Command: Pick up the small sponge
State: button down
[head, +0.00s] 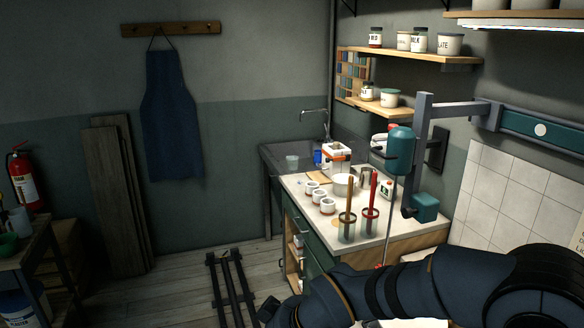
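I cannot make out a small sponge for certain in the head view. The worktop (300,194) holds many small items, and some are too small or too dark to tell. My arm reaches in from the bottom right, in front of the worktop's near end. What seems to be my gripper (268,311) is a dark shape at the arm's left end, low in the picture and cut by the bottom edge. Its fingers do not show clearly, and I see nothing held in it.
Several white cups (312,188), a white bowl (343,186) and glass jars with red (373,186) and wooden (350,196) handles crowd the worktop. A teal mixer (400,142) hangs above. Rails (225,275) run along the floor.

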dwell(0.4)
jog(key=shift+c, duration=2.3)
grip_release()
